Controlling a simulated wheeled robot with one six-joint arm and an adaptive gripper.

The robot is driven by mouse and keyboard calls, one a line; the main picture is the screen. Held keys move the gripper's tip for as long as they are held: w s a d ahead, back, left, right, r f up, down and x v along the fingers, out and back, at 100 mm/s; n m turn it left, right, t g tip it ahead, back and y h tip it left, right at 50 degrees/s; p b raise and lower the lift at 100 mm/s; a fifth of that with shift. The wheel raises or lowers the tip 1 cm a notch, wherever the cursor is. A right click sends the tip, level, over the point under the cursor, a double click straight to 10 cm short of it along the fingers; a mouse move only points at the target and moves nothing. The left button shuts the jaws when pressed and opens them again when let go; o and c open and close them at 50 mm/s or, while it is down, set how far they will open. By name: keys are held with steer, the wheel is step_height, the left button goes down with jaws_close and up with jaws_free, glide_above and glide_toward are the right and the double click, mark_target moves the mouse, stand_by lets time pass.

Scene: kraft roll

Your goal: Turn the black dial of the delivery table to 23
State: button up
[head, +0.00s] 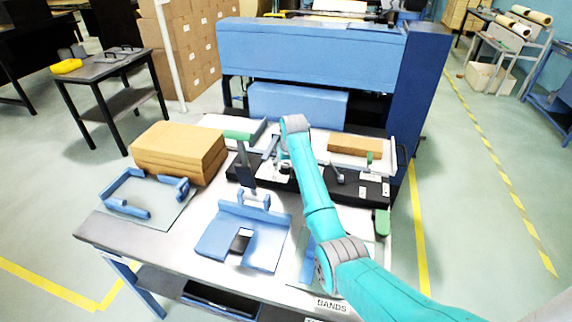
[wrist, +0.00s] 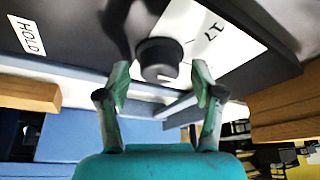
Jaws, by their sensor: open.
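The black dial (wrist: 160,58) shows in the wrist view as a round knob on a dark panel. A white label beside it reads 17 (wrist: 212,32); no 23 is readable. My gripper (wrist: 160,72) is open, with one green fingertip on each side of the dial; I cannot tell whether either touches it. In the head view, my teal arm reaches over the delivery table (head: 215,204) to its black panel (head: 374,189), and the dial cannot be made out there.
A HOLD label (wrist: 28,36) is on the panel in the wrist view. In the head view, a brown stack (head: 178,152) and blue fixtures (head: 272,245) sit on the table. A big blue machine (head: 310,52) stands behind. Open floor lies to the right.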

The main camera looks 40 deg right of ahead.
steer(key=c, duration=1.1)
steer(key=shift+c, duration=0.2)
steer(key=shift+m, duration=0.3)
steer(key=m, duration=0.2)
steer(key=m+g+h, duration=0.1)
steer(key=m, duration=0.1)
steer(key=shift+a+m+h, duration=0.1)
steer(key=shift+m+h, duration=0.2)
steer(key=m+g, duration=0.1)
steer(key=m, duration=0.2)
steer(key=m+g+h, duration=0.1)
steer(key=m, duration=0.2)
steer(key=shift+w+m+g, duration=0.1)
steer(key=shift+m+g, duration=0.2)
steer(key=shift+m, duration=0.1)
steer(key=o, duration=1.1)
steer(key=shift+o, duration=0.2)
